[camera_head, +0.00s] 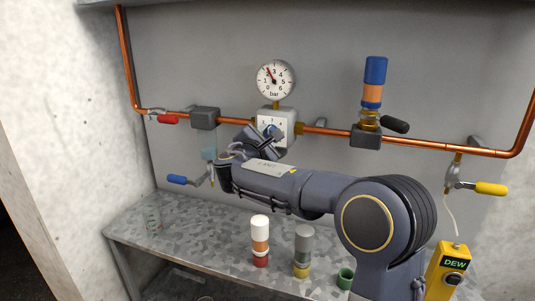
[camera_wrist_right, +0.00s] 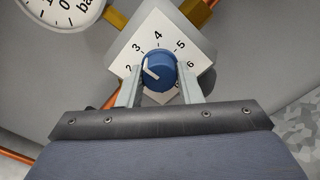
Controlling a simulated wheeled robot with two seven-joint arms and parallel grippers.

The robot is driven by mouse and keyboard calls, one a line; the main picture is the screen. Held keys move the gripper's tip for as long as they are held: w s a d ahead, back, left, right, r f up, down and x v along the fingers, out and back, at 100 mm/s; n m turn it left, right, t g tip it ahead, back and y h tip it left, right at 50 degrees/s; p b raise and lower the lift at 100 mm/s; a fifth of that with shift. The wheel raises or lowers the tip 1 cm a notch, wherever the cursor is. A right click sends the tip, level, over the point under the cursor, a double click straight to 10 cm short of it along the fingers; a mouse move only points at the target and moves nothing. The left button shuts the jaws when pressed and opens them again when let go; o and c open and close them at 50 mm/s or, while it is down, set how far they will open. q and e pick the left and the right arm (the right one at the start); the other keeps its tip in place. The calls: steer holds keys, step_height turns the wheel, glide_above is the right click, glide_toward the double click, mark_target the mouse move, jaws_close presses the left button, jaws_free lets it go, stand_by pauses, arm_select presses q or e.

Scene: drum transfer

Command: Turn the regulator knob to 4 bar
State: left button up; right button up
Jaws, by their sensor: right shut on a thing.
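The regulator (camera_head: 289,118) is a pale box on the copper pipe with a blue knob (camera_head: 270,130) on its front, partly hidden by my gripper. In the right wrist view the blue knob (camera_wrist_right: 161,72) sits before a white scale plate (camera_wrist_right: 168,34) numbered 2 to 6. Its white mark points up-left, around 2 to 3. My right gripper (camera_wrist_right: 160,78) is shut on the knob, one finger on each side. The gauge (camera_head: 275,80) above, marked bar, has its red needle up-left, near 2. My left gripper is not in view.
Red (camera_head: 166,119), blue (camera_head: 178,180), black (camera_head: 395,124) and yellow (camera_head: 490,188) handles stick out along the pipe. A blue-topped filter (camera_head: 374,82) stands right of the regulator. Small containers and a yellow DEW meter (camera_head: 447,272) are on or near the metal bench (camera_head: 205,226).

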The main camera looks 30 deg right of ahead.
steer(key=m+b, duration=0.3)
steer(key=b, duration=0.1)
steer(key=m+b, duration=0.2)
steer(key=shift+f+m+b, duration=0.25)
steer(key=shift+m+b, duration=0.05)
steer(key=shift+b, duration=0.1)
steer(key=shift+r+m+b, duration=0.2)
steer(key=shift+m+b, duration=1.5)
steer(key=shift+m, duration=0.1)
steer(key=o, duration=1)
steer(key=shift+r, duration=0.1)
steer(key=shift+a, duration=0.1)
steer(key=v, duration=0.7)
steer(key=shift+s+a+b, duration=0.25)
steer(key=shift+a+b, duration=0.05)
